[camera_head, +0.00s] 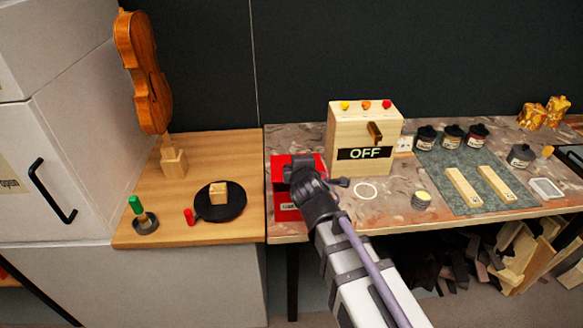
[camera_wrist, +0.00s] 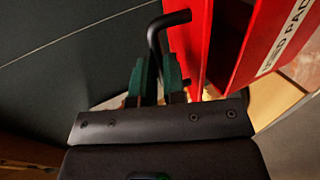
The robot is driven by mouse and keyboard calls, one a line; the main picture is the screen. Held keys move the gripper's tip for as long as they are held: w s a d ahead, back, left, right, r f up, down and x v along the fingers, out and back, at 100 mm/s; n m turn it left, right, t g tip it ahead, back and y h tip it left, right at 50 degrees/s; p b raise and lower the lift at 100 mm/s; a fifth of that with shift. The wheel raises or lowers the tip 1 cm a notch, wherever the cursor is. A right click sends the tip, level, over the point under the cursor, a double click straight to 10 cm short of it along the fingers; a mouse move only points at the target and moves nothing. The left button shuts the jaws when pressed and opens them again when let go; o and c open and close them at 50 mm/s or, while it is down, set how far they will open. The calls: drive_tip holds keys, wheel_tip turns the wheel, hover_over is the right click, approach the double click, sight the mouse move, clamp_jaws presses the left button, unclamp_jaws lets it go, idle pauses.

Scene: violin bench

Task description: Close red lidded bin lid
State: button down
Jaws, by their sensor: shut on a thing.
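The red lidded bin (camera_head: 287,212) stands at the left end of the stone-topped bench, with a pale label on its front. My gripper (camera_head: 308,182) is over it and hides much of its top. In the wrist view the labelled red bin wall (camera_wrist: 262,45) is at upper right. A red panel that looks like the lid (camera_wrist: 186,48) is left of it, with a dark gap between them. A bent black handle (camera_wrist: 158,33) comes off this panel. My gripper's green fingers (camera_wrist: 159,82) are shut on the handle's lower end. How far open the lid is, I cannot tell.
On the wooden table at left are a violin (camera_head: 145,75) and a black round plate (camera_head: 228,211).

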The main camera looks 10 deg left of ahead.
drive_tip(key=f+b, duration=0.1)
drive_tip(key=s+f+b, duration=0.1)
drive_tip(key=f, duration=0.1)
drive_tip(key=shift+d+f, duration=0.15)
drive_tip(key=shift+f, duration=0.05)
drive_tip(key=shift+s+d+f+b, duration=0.15)
drive_tip(key=shift+s+f+b, duration=0.15)
drive_tip(key=shift+b, duration=0.3)
drive_tip(key=c, duration=1.5)
unclamp_jaws()
drive_tip(key=shift+f, duration=0.1)
drive_tip(key=shift+o, duration=0.2)
wheel_tip(320, 180, up, 10)
drive_tip(key=p, duration=1)
drive_tip(key=shift+r, duration=0.25)
drive_tip(key=shift+w, duration=0.1)
